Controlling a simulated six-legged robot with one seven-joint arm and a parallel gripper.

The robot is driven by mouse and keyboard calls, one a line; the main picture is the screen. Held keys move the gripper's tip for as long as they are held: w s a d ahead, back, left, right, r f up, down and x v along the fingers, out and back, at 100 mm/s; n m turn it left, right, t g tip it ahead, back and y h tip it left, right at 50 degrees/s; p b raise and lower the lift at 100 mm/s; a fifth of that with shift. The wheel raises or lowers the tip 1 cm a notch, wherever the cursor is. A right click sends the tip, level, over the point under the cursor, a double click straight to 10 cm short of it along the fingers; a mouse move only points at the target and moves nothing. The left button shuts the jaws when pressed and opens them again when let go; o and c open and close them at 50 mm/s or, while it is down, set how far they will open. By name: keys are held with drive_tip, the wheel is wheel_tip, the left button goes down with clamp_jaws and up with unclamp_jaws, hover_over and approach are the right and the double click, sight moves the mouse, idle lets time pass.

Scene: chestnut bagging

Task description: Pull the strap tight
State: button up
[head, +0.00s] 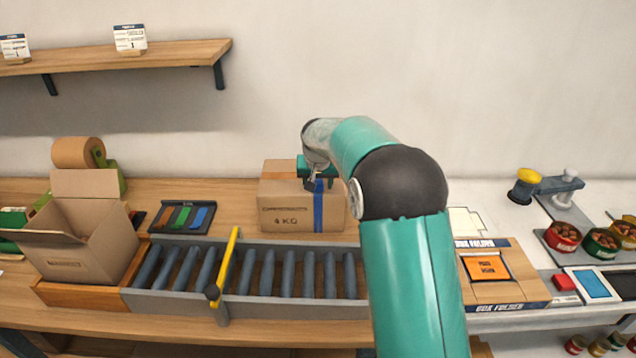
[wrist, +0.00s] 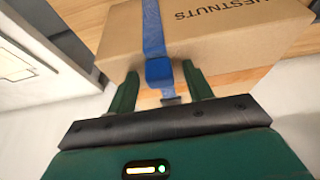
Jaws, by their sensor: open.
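A closed cardboard box (head: 285,219) marked as chestnuts, 4 KG, stands on the bench behind the roller conveyor. A blue strap (head: 318,208) runs down its front face near the right side. In the wrist view the strap (wrist: 152,28) crosses the box (wrist: 210,35) and passes into a blue buckle (wrist: 159,71), with a short strap end (wrist: 170,97) hanging below it. My gripper (wrist: 160,82) is open, its two green fingers on either side of the buckle and strap end, not closed on them. In the head view my gripper (head: 314,184) is at the box's top, partly hidden by my arm.
The roller conveyor (head: 245,296) with a yellow bar (head: 226,262) lies in front of the box. An open carton (head: 85,262) stands at left, beside a tray of coloured strips (head: 181,219). A box folder (head: 500,292) lies at right.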

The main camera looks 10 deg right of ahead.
drive_tip(key=v, duration=1.3)
drive_tip(key=shift+r, duration=0.35)
drive_tip(key=shift+s, duration=0.1)
drive_tip(key=s+d+r+n, duration=0.1)
drive_tip(key=s+r, duration=0.2)
drive_tip(key=s, duration=0.7)
drive_tip(key=s+r, duration=0.3)
drive_tip(key=s, duration=0.6)
drive_tip(key=s+f, duration=0.3)
drive_tip(key=s, duration=0.7)
drive_tip(key=s+f+n+t, duration=0.1)
drive_tip(key=s+f, duration=0.2)
drive_tip(key=s, duration=0.7)
drive_tip(key=shift+d+f+y, duration=0.2)
drive_tip(key=shift+f+y, duration=0.1)
drive_tip(key=shift+y, duration=0.1)
